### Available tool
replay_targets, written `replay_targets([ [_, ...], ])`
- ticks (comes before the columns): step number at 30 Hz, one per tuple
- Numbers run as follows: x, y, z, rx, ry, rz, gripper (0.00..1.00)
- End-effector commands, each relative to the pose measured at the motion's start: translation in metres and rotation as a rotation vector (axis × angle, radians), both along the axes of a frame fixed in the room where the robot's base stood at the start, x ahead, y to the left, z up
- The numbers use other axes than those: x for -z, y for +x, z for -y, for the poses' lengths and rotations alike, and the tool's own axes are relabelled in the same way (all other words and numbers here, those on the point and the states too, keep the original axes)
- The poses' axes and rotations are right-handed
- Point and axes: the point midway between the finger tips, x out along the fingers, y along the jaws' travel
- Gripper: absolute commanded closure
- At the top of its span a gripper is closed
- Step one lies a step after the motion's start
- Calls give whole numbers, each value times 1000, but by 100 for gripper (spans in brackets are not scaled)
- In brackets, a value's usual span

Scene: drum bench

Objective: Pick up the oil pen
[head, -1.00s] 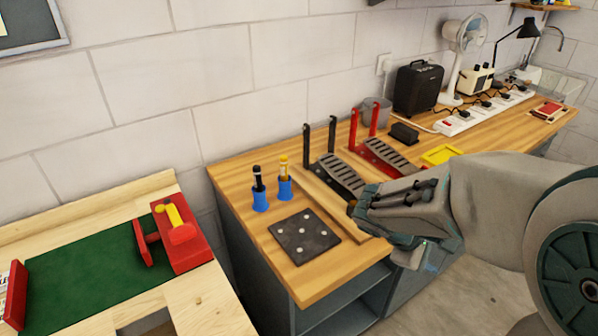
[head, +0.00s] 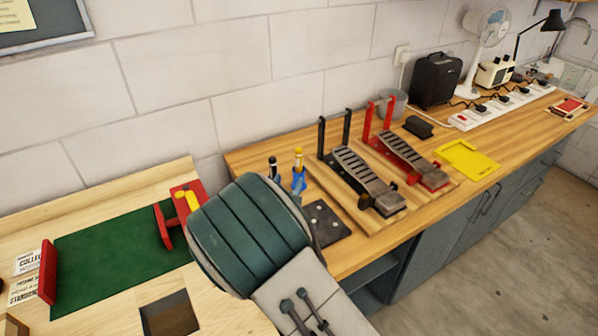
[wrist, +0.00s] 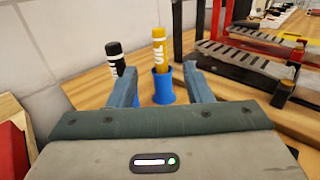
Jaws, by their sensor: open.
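The yellow pen (wrist: 159,48), with white lettering that looks like "OIL", stands upright in a blue cup (wrist: 163,88) in the wrist view. It also shows in the head view (head: 298,158), just beyond my arm. A black pen (wrist: 115,58) with white lettering stands to its left; it shows in the head view too (head: 273,166). My gripper (wrist: 159,78) is open and empty, its two fingers on either side of the yellow pen and its cup as seen in the wrist view. Whether the pen is between the fingers in depth is unclear.
A dark plate with pale dots (head: 325,222) lies near the cups, partly behind my arm. A black pedal (head: 365,180) and a red pedal (head: 410,160) stand to the right on the wooden bench. A red vise-like fixture (head: 166,222) stands at left. The wall is close behind.

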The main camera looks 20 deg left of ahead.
Motion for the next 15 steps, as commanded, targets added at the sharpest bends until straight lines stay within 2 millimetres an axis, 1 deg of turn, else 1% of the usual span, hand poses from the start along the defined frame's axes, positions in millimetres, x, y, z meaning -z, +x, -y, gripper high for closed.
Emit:
replay_targets([
  [1, -3, 12, 0, 3, 0, 1, 54],
  [6, -2, 41, -3, 2, 1, 0, 54],
  [11, -1, 53, -4, 1, 1, -2, 54],
  [15, -5, 64, -5, 3, 1, 0, 54],
])
